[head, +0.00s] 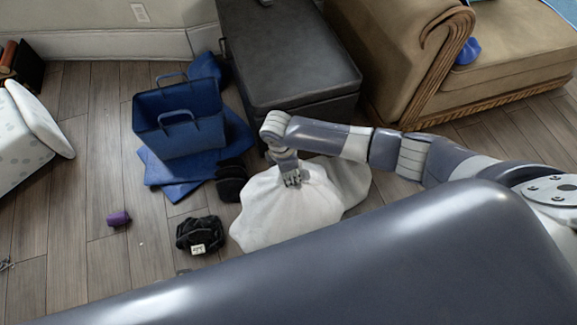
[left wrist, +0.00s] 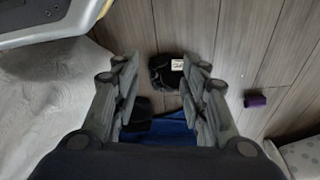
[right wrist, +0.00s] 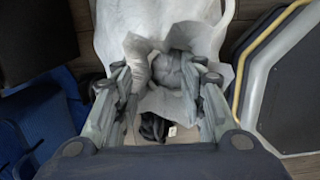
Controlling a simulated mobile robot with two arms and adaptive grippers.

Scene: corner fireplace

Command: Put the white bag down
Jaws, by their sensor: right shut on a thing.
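The white bag (head: 285,210) sits slumped and spread low over the wooden floor in the head view; whether all of it touches the floor is hard to tell. My right gripper (head: 291,179) is at the top of the bag. In the right wrist view the bag's crumpled cloth (right wrist: 150,45) lies between the fingers of my right gripper (right wrist: 163,78), which is shut on it. In the left wrist view my left gripper (left wrist: 160,72) has its fingers apart with nothing between them. The bag's cloth (left wrist: 50,110) lies left of it.
A black bundle with a white tag (head: 198,235) lies close left of the bag. A blue tote (head: 178,130) stands behind on blue cloth. A dark ottoman (head: 290,50) and tan armchair (head: 390,50) stand behind. A purple item (head: 118,219) lies on open floor at left.

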